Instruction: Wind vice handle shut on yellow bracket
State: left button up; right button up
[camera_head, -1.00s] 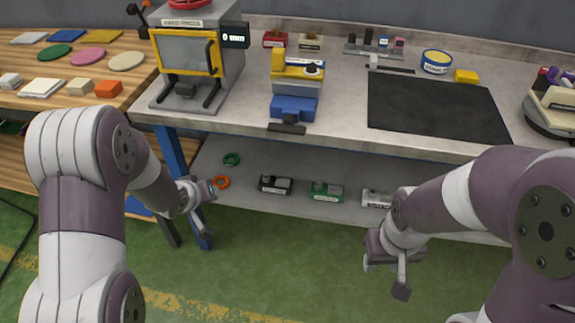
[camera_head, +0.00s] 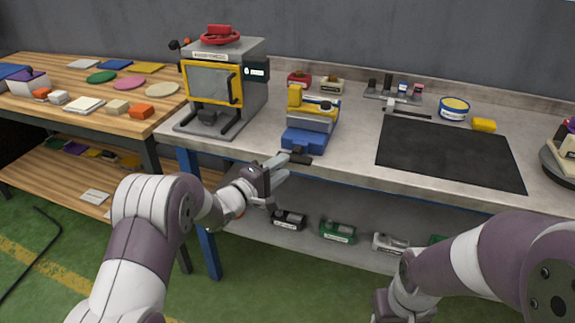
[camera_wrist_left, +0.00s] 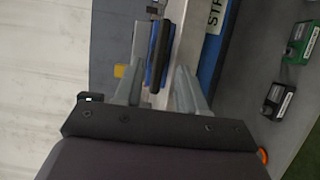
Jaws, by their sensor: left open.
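The vice (camera_head: 306,139), with a blue base and grey body, stands at the bench's front edge. The yellow bracket (camera_head: 296,98) is at its top. The dark vice handle (camera_head: 298,157) sticks out below the front. My left gripper (camera_head: 283,166) is open right at the handle, its fingers partly overlapping it in the head view. In the left wrist view the dark handle bar (camera_wrist_left: 168,45) lies between the open fingers (camera_wrist_left: 158,85), with a gap each side; contact does not show. My right gripper (camera_head: 388,306) is low at the bottom edge, partly cut off, its opening unclear.
A press (camera_head: 214,85) with a yellow-framed door stands left of the vice. A black mat (camera_head: 450,152) lies to the right. Behind are a red block, tins and a yellow block (camera_head: 484,125). The lower shelf holds a green box (camera_head: 338,232) and other boxes.

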aim_at(296, 155)
pick_arm(q)
jog(key=x, duration=0.3)
jog(key=shift+c, duration=0.3)
grip_shut()
jog(key=shift+r, duration=0.1)
